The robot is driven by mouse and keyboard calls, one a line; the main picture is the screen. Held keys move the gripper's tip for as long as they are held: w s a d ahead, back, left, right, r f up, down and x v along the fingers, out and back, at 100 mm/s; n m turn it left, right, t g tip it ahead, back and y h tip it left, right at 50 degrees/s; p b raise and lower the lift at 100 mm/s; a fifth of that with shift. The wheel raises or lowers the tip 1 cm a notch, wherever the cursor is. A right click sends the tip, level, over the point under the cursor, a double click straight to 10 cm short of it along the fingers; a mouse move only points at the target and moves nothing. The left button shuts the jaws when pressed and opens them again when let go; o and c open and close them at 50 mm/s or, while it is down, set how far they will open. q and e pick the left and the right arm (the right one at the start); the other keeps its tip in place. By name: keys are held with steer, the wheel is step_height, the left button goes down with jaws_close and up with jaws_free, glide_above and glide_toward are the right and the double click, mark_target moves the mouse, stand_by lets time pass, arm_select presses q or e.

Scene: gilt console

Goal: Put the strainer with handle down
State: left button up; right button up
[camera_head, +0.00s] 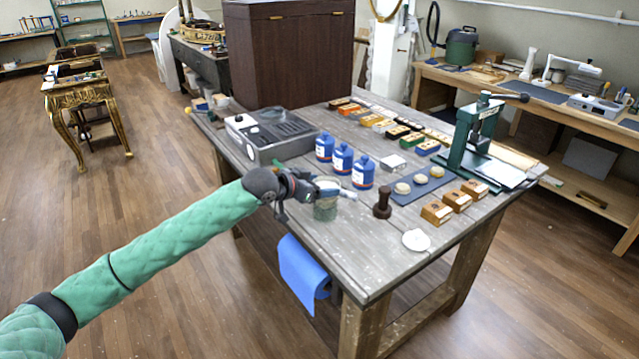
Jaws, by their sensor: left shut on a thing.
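My left gripper (306,189) is over the near left edge of the grey wooden workbench (375,262). It is shut on a small pale grey thing, which looks like the strainer with handle (329,187). A thin whitish end of it points right. A greenish glass jar (325,210) stands on the bench just below it. I cannot tell whether the strainer touches the jar's rim. The fingers hide part of the strainer. My right gripper is not in view.
Blue bottles (343,158) stand just behind the gripper. A dark wooden stamp (382,204) and a white disc (416,240) are to the right. A grey machine (275,135) stands at the back left. The bench's near front part is bare. A blue cloth (302,273) hangs at the side.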

arm_select(q)
steer(key=shift+f, duration=0.25)
steer(key=o, duration=1.4)
steer(key=shift+c, duration=0.2)
steer(key=shift+r, duration=0.1)
